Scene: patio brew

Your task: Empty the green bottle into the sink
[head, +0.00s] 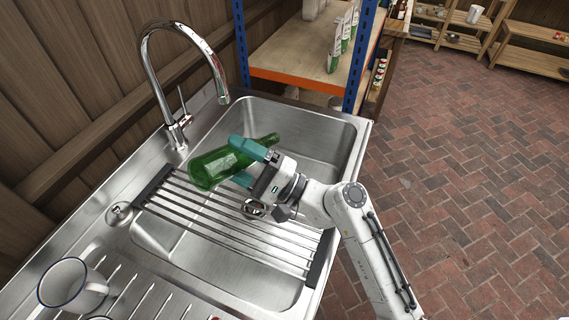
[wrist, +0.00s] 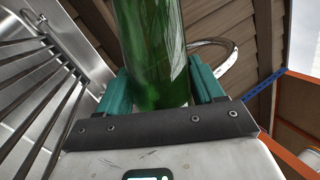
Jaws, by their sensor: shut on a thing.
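The green bottle (head: 219,164) is tilted over to nearly lying flat above the sink (head: 322,132). Its wide base end is at the left and its narrow neck points right and slightly up in the picture. My gripper (head: 249,164) has its teal fingers closed around the bottle's body. In the wrist view the green bottle (wrist: 150,45) stands between the two fingers of my gripper (wrist: 160,90). The mouth and any liquid inside cannot be made out.
A roll-up drying rack (head: 228,227) lies across the sink under the bottle. A chrome faucet (head: 153,75) rises behind it. A white mug (head: 72,284) stands on the drainboard at front left. A shelf unit (head: 290,62) stands beyond the sink. Brick floor is open at right.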

